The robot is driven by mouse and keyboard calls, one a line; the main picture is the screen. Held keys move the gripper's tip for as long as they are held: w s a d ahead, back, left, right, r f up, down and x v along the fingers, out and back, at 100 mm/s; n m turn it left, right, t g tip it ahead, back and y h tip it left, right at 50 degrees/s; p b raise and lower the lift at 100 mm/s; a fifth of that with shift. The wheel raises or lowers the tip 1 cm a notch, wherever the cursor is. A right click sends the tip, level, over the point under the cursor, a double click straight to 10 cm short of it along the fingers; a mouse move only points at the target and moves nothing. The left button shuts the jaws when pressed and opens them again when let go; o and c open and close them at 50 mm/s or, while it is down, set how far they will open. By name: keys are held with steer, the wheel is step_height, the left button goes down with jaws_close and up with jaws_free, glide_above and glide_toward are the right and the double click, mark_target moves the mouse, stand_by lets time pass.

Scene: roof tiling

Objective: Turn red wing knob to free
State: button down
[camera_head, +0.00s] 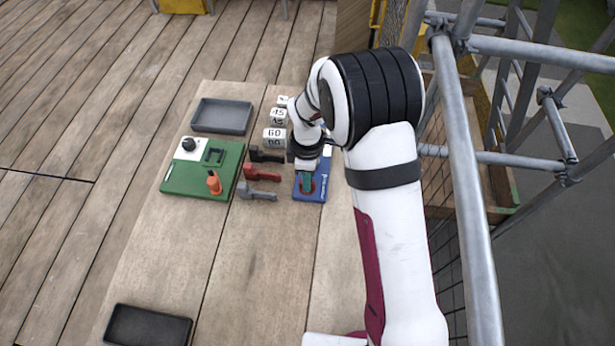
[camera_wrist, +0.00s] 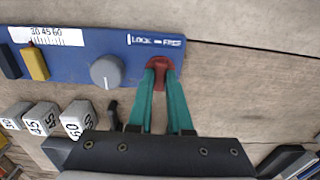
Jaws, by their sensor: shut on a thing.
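The red wing knob (camera_wrist: 159,64) sits at the right end of the blue panel (camera_wrist: 70,50), just below the white "LOCK – FREE" label (camera_wrist: 155,41) in the wrist view. My gripper (camera_wrist: 160,82) has green fingers shut on the knob, one on each side of it. The fingertips hide part of the knob, and which label word it points to cannot be told. In the head view my gripper (camera_head: 307,183) comes down on the front part of the blue panel (camera_head: 313,196), and a little red shows around the fingers.
A grey round knob (camera_wrist: 107,71) and a yellow slider (camera_wrist: 34,62) are on the same panel. Numbered white blocks (camera_head: 275,137), red (camera_head: 260,173) and grey (camera_head: 256,191) handled pieces and a green board (camera_head: 185,178) lie to the left. Scaffold tubes (camera_head: 466,200) stand at right.

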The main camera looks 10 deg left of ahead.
steer(key=shift+m, duration=0.3)
steer(key=m, duration=0.3)
steer(key=shift+m, duration=0.3)
steer(key=m, duration=0.4)
steer(key=shift+m, duration=0.3)
steer(key=m, duration=0.4)
steer(key=shift+m, duration=2.5)
steer(key=c, duration=0.8)
jaws_free()
steer(key=shift+c, duration=0.2)
